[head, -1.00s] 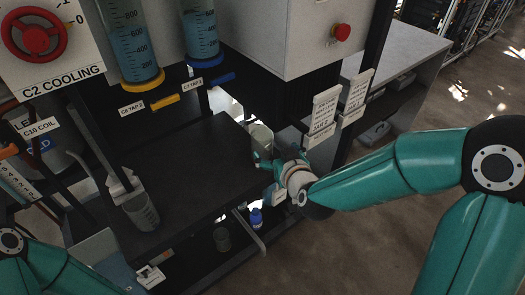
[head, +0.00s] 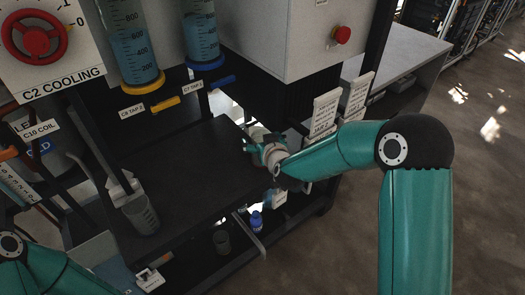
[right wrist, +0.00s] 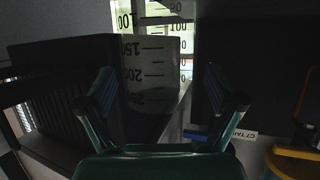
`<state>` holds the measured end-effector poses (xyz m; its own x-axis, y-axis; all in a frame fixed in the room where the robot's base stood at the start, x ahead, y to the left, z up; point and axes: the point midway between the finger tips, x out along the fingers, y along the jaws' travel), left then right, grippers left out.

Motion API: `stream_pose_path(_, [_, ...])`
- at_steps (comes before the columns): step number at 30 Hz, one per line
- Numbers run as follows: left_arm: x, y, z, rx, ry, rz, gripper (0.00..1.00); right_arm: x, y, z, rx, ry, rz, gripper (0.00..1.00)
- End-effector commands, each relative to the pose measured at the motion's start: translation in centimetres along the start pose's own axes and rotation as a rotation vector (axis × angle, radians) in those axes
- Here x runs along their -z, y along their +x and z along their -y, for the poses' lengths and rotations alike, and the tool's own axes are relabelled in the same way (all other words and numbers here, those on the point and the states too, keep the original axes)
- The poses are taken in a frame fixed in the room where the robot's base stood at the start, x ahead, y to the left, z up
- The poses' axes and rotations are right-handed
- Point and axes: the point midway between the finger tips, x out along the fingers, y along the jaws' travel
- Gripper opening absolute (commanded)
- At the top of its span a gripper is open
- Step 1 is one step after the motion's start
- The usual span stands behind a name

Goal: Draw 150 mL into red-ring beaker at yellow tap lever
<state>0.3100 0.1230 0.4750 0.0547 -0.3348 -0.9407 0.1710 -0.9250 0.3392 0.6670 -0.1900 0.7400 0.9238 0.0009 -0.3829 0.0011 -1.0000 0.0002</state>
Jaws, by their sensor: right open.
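The yellow tap lever (head: 165,102) is under the yellow-ringed cylinder (head: 135,45) of blue liquid, above the dark bench. It also shows at the lower right of the right wrist view (right wrist: 297,152). My right gripper (head: 256,143) is at the bench's right edge, to the right of and below the lever. In the right wrist view my right gripper (right wrist: 162,95) is open, with a graduated clear beaker (right wrist: 150,72) ahead between its fingers; contact is unclear. Another graduated beaker (head: 140,214) stands at the bench's left. No red ring is visible on either. My left gripper is out of view.
A blue tap lever (head: 221,81) hangs under the blue-ringed cylinder (head: 203,35), right of the yellow one. The dark bench top (head: 190,165) is clear in the middle. A blue-capped bottle (head: 256,221) stands on the lower shelf. Upright label plates (head: 325,115) flank my right arm.

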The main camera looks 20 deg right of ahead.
Motion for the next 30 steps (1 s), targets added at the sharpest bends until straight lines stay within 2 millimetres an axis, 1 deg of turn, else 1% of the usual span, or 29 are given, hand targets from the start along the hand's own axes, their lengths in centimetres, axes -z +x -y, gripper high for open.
stream_pose_path(5, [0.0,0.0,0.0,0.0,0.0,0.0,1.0,0.0,0.1,0.0,0.0,0.0,0.001,0.93])
stream_pose_path(6, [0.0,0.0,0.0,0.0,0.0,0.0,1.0,0.0,0.0,0.0,0.0,0.0,0.001,0.91])
stream_pose_path(11, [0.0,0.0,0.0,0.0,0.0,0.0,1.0,0.0,0.0,0.0,0.0,0.0,0.001,0.64])
stream_pose_path(15, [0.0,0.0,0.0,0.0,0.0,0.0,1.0,0.0,0.0,0.0,0.0,0.0,0.001,0.41])
stream_pose_path(17, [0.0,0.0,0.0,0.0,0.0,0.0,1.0,0.0,0.0,0.0,0.0,0.001,0.001,0.31])
stream_pose_path(18, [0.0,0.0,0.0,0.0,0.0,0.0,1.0,0.0,0.0,0.0,0.0,0.001,0.0,0.28])
stream_pose_path(25, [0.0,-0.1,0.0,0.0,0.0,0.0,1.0,0.2,-0.1,-0.1,-0.001,0.001,-0.001,0.28])
stream_pose_path(28, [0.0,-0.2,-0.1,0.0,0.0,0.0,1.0,0.9,-0.3,-0.1,-0.001,0.001,-0.002,0.28])
stream_pose_path(30, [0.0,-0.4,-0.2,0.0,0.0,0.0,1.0,1.8,-0.7,0.0,-0.001,0.002,-0.003,0.28])
